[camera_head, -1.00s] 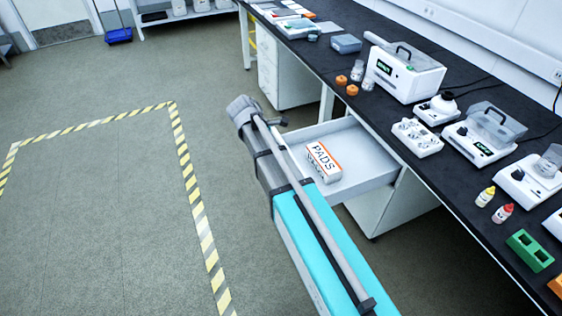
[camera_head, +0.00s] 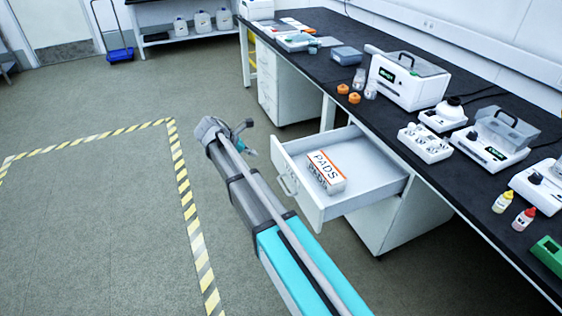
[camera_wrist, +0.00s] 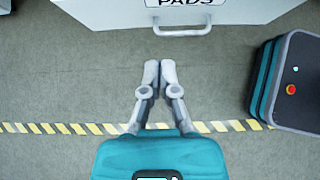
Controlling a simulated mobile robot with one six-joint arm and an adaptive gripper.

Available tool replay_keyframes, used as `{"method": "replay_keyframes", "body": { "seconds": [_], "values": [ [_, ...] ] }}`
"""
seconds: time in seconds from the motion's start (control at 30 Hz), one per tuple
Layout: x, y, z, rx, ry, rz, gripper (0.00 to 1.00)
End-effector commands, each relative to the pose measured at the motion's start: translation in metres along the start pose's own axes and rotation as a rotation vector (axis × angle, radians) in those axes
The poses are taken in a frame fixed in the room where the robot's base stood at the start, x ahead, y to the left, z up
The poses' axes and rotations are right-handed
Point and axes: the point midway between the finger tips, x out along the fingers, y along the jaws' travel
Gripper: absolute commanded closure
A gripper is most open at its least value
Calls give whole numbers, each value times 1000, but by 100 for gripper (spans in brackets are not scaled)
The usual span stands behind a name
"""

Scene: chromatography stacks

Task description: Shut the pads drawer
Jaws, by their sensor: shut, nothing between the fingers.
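The pads drawer (camera_head: 368,192) is pulled out from under the black bench, with its white front and handle facing left in the head view. A white box with an orange edge marked PADS (camera_head: 325,170) lies inside it. In the wrist view the drawer front (camera_wrist: 110,14) with its grey handle (camera_wrist: 181,31) and a PADS label is at the top. My gripper (camera_wrist: 160,64) is shut and empty, its fingertips a little below the handle in the picture and apart from it. In the head view my gripper (camera_head: 246,138) is partly hidden behind my arm, beside the drawer.
The black bench top (camera_head: 330,75) carries a white instrument (camera_head: 402,75), a tray of vials (camera_head: 424,143) and small bottles. A drawer cabinet (camera_head: 283,90) stands farther along. Open floor with yellow-striped tape (camera_head: 185,185) lies to the left.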

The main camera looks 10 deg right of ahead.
Motion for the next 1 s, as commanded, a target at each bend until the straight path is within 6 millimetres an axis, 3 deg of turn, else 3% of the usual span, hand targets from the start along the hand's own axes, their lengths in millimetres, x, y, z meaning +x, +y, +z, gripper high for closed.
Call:
{"method": "replay_keyframes", "body": {
  "seconds": [0.37,1.0],
  "values": [
    [10,0,-1,2,1,-1,100],
    [76,0,-3,3,1,-2,100]
  ]
}}
